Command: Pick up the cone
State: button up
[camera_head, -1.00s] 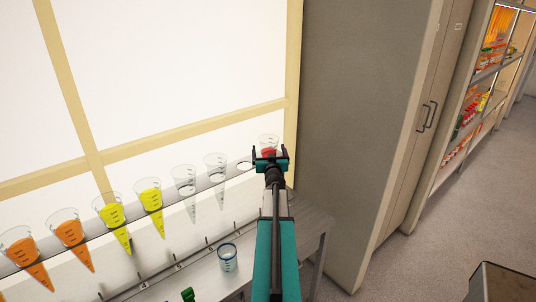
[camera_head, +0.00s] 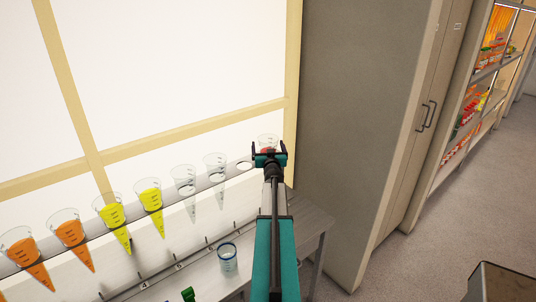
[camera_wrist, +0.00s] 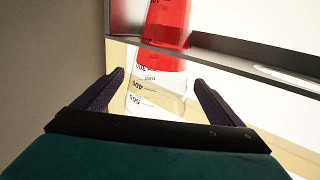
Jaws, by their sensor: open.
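A clear graduated cone with red liquid (camera_head: 268,142) hangs in the rack's right end, mostly hidden behind my gripper in the head view. In the wrist view the red cone (camera_wrist: 160,80) appears upside down, its clear rim part between my fingers. My gripper (camera_head: 269,153) is open, and its two dark fingers stand on either side of the cone in the wrist view (camera_wrist: 158,88). A gap shows between each finger and the glass. Other cones hang to the left: two clear ones (camera_head: 185,183), two yellow (camera_head: 150,199) and two orange (camera_head: 70,232).
The grey rack rail (camera_head: 170,193) has an empty hole (camera_head: 245,166) left of the red cone. A blue-rimmed beaker (camera_head: 228,258) stands on the shelf below. A tall grey cabinet (camera_head: 360,110) stands close on the right.

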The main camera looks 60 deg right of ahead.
jog(key=shift+p+x, duration=0.6)
jog(key=shift+x, duration=1.8)
jog(key=shift+s, duration=0.1)
jog(key=shift+d+r, duration=0.1)
jog(key=shift+r, duration=0.05)
jog(key=c, duration=1.5)
jog(key=shift+r, duration=0.15)
notch_tip(320, 180, up, 18)
jog(key=p, duration=0.9)
